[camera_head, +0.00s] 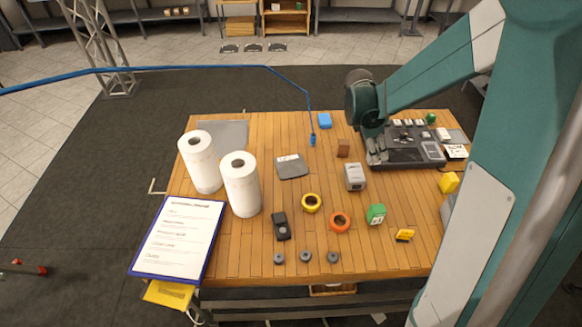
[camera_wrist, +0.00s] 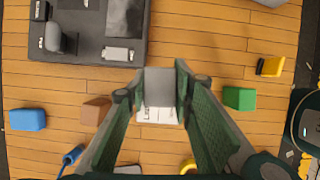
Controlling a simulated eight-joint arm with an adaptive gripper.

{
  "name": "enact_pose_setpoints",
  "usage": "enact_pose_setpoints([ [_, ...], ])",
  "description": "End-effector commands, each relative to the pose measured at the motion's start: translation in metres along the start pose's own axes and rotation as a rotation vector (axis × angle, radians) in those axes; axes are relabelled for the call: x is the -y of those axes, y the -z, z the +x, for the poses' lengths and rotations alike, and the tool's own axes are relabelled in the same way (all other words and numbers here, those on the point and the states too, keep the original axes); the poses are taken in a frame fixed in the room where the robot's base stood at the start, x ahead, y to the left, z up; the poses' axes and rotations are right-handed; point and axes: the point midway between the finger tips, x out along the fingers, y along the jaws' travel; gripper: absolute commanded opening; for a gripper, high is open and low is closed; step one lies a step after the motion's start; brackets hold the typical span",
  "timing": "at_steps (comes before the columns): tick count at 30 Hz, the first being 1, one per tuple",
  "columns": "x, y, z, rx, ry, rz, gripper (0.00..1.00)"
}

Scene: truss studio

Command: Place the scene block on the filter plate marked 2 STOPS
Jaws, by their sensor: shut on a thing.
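My gripper (camera_wrist: 160,85) points down with its two fingers closed on a plain grey block (camera_wrist: 160,80), which seems to be the scene block. In the head view my gripper (camera_head: 377,148) hangs over the left edge of the dark console, and the held block is hard to tell from the fingers there. A dark grey flat plate (camera_head: 292,167) with a pale label lies left of it on the table, seemingly the filter plate. Its lettering is too small to read. Only a sliver of a plate shows at the wrist view's bottom edge.
A grey-white device (camera_head: 355,178) stands below my gripper, between a brown block (camera_head: 343,148) and a green block (camera_head: 376,214). The console (camera_head: 405,158) is to the right. Two paper rolls (camera_head: 241,185) stand left of the plate. Yellow and orange rings (camera_head: 340,221) lie nearer the front.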

Motion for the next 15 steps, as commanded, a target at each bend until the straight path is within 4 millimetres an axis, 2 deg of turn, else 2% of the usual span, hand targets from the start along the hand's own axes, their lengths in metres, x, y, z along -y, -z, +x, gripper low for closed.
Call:
enact_pose_setpoints([
  [1,-0.008,0.013,-0.005,0.000,-0.007,-0.017,0.11],
  [6,-0.030,0.050,-0.021,0.000,-0.026,-0.062,0.11],
  [15,-0.062,0.119,-0.052,0.000,-0.059,-0.143,0.11],
])
